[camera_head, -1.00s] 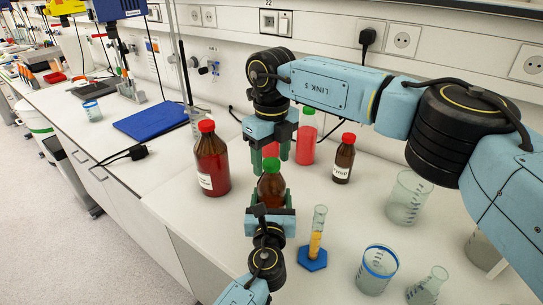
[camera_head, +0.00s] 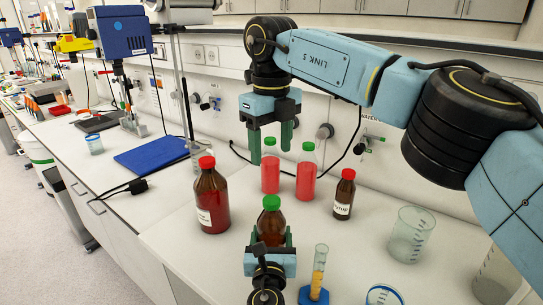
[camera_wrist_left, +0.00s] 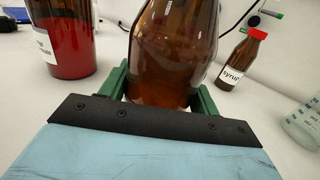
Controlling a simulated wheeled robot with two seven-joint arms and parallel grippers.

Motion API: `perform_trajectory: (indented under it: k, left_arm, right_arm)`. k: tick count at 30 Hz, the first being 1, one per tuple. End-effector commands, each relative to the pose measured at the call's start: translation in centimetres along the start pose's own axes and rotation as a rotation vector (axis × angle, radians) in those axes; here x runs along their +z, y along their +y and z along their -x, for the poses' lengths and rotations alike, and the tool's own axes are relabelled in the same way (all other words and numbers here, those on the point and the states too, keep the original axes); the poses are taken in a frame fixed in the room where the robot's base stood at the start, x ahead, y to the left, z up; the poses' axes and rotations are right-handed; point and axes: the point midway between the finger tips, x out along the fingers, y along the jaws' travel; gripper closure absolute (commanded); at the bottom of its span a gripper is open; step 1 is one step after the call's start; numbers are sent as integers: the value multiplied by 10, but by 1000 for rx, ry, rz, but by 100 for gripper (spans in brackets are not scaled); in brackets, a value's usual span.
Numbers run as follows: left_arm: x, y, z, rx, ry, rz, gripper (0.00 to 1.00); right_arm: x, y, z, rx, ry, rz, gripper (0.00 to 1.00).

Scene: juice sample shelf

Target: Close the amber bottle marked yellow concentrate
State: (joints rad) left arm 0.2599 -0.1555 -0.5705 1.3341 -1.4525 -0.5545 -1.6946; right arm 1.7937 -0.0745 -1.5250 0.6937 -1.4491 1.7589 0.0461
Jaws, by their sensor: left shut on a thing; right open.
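An amber bottle (camera_head: 271,222) with a green cap (camera_head: 271,202) stands on the bench in the head view. The cap sits on its neck; how tight it is cannot be seen. No label shows on its visible side. My left gripper (camera_head: 270,238) is shut around the lower body of this bottle. The left wrist view shows the brown glass (camera_wrist_left: 172,50) between its green fingers (camera_wrist_left: 162,88), with the cap out of frame. My right gripper (camera_head: 271,150) is open and empty, pointing down above the cap with a clear gap.
A large red-capped brown bottle (camera_head: 211,200) stands to the left, and a small red-capped syrup bottle (camera_head: 344,195) to the right. Two green-capped red bottles (camera_head: 270,175) (camera_head: 306,174) stand behind. A cylinder with orange liquid (camera_head: 318,270) and a beaker (camera_head: 410,236) stand right.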

Motion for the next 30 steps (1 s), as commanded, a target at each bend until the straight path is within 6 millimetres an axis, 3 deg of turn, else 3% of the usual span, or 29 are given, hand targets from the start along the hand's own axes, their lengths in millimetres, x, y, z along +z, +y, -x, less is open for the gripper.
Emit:
perform_trajectory:
  k: [6, 7, 12, 23, 30]
  left_arm:
    - [0, 0, 0, 0, 0, 0, 100]
    - [0, 0, 0, 0, 0, 0, 37]
    - [0, 0, 0, 0, 0, 0, 15]
    - [0, 0, 4, 0, 1, 0, 13]
    - [-1, 0, 44, -1, 3, 1, 13]
  right_arm:
    - [0, 0, 0, 1, 0, 0, 39]
    - [0, 0, 0, 1, 0, 0, 39]
    - [0, 0, 0, 1, 0, 0, 39]
    - [0, 0, 0, 1, 0, 0, 39]
    - [0, 0, 7, 1, 0, 0, 39]
